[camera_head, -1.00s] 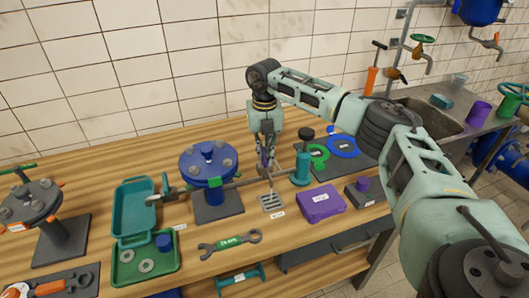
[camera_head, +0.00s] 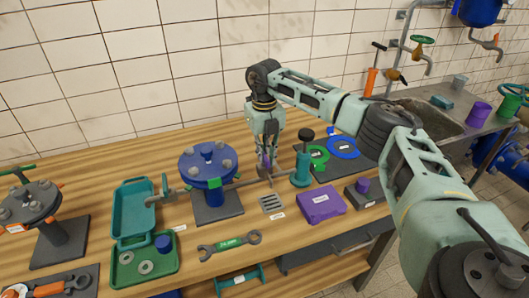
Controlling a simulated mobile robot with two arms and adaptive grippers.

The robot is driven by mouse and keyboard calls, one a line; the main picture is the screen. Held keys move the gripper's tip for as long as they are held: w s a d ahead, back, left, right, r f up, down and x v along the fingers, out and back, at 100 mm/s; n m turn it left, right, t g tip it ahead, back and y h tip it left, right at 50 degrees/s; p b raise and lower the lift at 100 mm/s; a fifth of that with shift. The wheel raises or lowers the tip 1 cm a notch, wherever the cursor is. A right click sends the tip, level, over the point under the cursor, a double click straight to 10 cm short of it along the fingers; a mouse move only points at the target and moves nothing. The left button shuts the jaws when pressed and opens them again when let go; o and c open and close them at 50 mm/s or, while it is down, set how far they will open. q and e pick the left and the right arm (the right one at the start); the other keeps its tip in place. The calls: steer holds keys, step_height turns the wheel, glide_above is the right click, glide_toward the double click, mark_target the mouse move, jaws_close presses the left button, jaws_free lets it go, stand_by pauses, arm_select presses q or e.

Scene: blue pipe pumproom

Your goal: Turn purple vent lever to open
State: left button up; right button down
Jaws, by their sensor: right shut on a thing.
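The lever's exact angle is hard to tell. The thin pipe runs from the blue flanged vessel (camera_head: 208,163) on the left to the teal valve post (camera_head: 301,167) with a black knob on the right. My left gripper is not in view.
A purple box (camera_head: 321,204) lies right of the grate. A wrench (camera_head: 230,245) and a teal open case (camera_head: 136,208) are on the near and left bench. Green and blue rings (camera_head: 341,146) lie behind on a dark mat. The tiled wall is close behind.

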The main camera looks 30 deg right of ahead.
steer(key=c, duration=1.8)
jaws_free()
steer(key=shift+r, duration=0.1)
steer(key=shift+c, duration=0.2)
step_height(320, 180, up, 12)
